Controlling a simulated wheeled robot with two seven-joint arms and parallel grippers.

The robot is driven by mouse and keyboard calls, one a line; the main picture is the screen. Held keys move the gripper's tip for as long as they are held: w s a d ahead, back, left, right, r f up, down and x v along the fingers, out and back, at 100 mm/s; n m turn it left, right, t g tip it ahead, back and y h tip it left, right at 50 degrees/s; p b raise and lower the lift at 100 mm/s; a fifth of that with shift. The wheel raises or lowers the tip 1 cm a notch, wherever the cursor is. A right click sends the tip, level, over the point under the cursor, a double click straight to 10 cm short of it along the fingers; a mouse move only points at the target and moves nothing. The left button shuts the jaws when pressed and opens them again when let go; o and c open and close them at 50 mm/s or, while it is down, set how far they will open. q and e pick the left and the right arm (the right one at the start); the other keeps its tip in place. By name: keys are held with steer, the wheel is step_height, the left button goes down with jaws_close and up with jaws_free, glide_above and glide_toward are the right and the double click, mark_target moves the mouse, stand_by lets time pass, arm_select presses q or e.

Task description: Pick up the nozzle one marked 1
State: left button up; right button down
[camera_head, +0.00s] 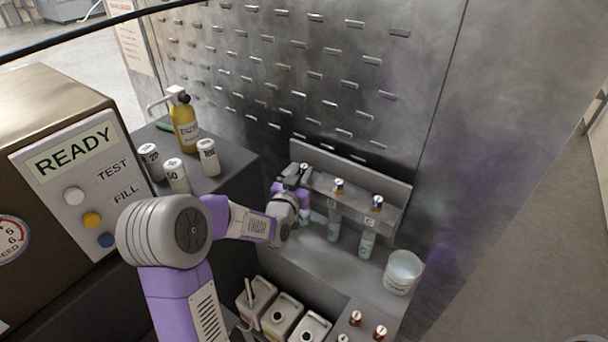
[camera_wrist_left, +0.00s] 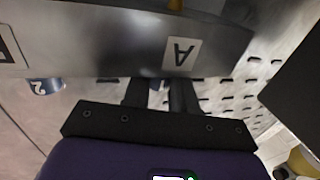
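A grey rack (camera_head: 391,216) stands against the metal wall. Nozzle bottles with dark and orange caps hang in it: a middle one (camera_head: 335,222) and a right one (camera_head: 368,243). My left gripper (camera_head: 298,176) is at the rack's left end. In the left wrist view its two fingers (camera_wrist_left: 158,96) are close together below the label A (camera_wrist_left: 181,53), with a small bluish part of a nozzle (camera_wrist_left: 157,85) between them. Its mark is hidden. A nozzle marked 2 (camera_wrist_left: 40,87) hangs to the left there, under another label. My right gripper is not in view.
A white tub (camera_head: 403,272) stands right of the rack. Several square containers (camera_head: 282,318) and copper-capped items (camera_head: 380,331) are at the bottom. White canisters (camera_head: 208,158) and a yellow pump bottle (camera_head: 184,122) stand on the dark block, left, beside the READY panel.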

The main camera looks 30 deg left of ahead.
arm_select(q)
jaws_close()
steer(key=shift+r, duration=0.1)
